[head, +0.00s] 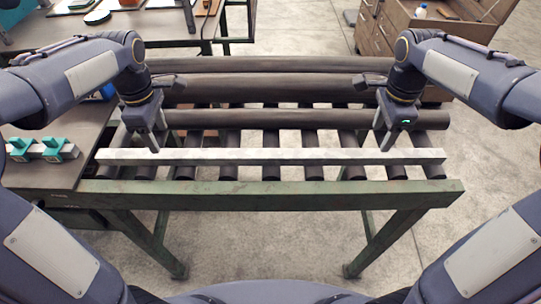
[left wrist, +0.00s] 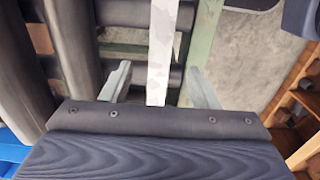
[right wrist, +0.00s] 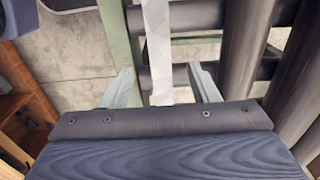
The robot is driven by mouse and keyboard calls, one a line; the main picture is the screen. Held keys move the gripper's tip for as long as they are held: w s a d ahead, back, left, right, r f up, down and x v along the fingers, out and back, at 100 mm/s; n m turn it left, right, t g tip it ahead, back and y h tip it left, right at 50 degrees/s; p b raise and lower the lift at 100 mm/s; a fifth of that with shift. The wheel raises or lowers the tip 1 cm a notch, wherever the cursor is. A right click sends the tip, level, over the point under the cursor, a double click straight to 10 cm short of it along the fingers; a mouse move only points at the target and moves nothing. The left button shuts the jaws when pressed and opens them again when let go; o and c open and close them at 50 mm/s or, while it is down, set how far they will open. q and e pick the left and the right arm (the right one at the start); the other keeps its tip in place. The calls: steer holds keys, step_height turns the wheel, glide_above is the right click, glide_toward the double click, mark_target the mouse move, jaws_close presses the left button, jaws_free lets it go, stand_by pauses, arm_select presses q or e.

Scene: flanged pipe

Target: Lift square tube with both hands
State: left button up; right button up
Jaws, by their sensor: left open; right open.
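The square tube (head: 270,157) is a long pale grey bar lying crosswise on the rollers near the front of the green roller stand. My left gripper (head: 147,147) is open above the tube's left part. In the left wrist view the tube (left wrist: 162,50) runs between the two spread fingers of the left gripper (left wrist: 160,85). My right gripper (head: 384,143) is open above the tube's right part. In the right wrist view the tube (right wrist: 157,50) passes between the fingers of the right gripper (right wrist: 160,87). I cannot tell whether any finger touches it.
Several dark round pipes (head: 270,87) lie behind the tube on the rollers (head: 229,173). The stand's green front rail (head: 270,196) runs in front. A side table with teal clamps (head: 55,148) stands at left. A wooden cabinet (head: 440,25) stands at back right.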

mark_target(167, 153)
arm_select(q)
steer(key=shift+f, duration=3.9)
arm_select(e)
steer(key=shift+f, duration=3.95)
arm_select(q)
steer(key=shift+r, duration=0.1)
steer(key=c, duration=1.2)
arm_select(e)
steer(key=shift+r, duration=0.1)
steer(key=c, duration=1.2)
